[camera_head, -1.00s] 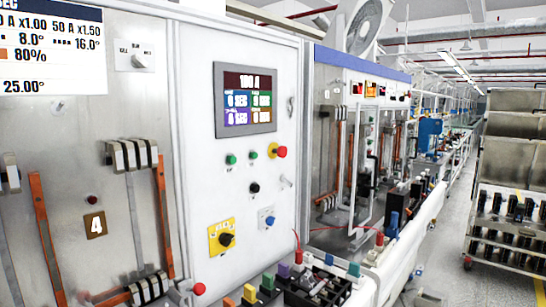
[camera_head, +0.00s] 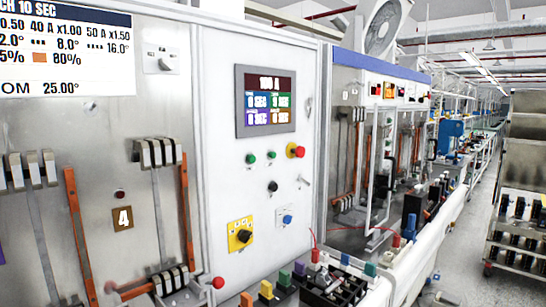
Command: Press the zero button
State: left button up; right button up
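A white control panel (camera_head: 225,110) stands in the middle of the view. It carries two green buttons (camera_head: 250,158), a red mushroom button on a yellow base (camera_head: 297,151), a black button (camera_head: 272,186), and a blue knob or button on a white plate (camera_head: 287,218). A yellow plate with a black rotary knob (camera_head: 241,235) sits lower left of these. The labels are too small to read, so I cannot tell which one is the zero button. Neither of my grippers is in view.
A display screen (camera_head: 265,101) is above the buttons. A metal panel with copper bars and clamps (camera_head: 122,218) is on the left. A breaker (camera_head: 335,287) and several coloured blocks lie along the bottom. A rack (camera_head: 515,200) stands right, beside a clear aisle.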

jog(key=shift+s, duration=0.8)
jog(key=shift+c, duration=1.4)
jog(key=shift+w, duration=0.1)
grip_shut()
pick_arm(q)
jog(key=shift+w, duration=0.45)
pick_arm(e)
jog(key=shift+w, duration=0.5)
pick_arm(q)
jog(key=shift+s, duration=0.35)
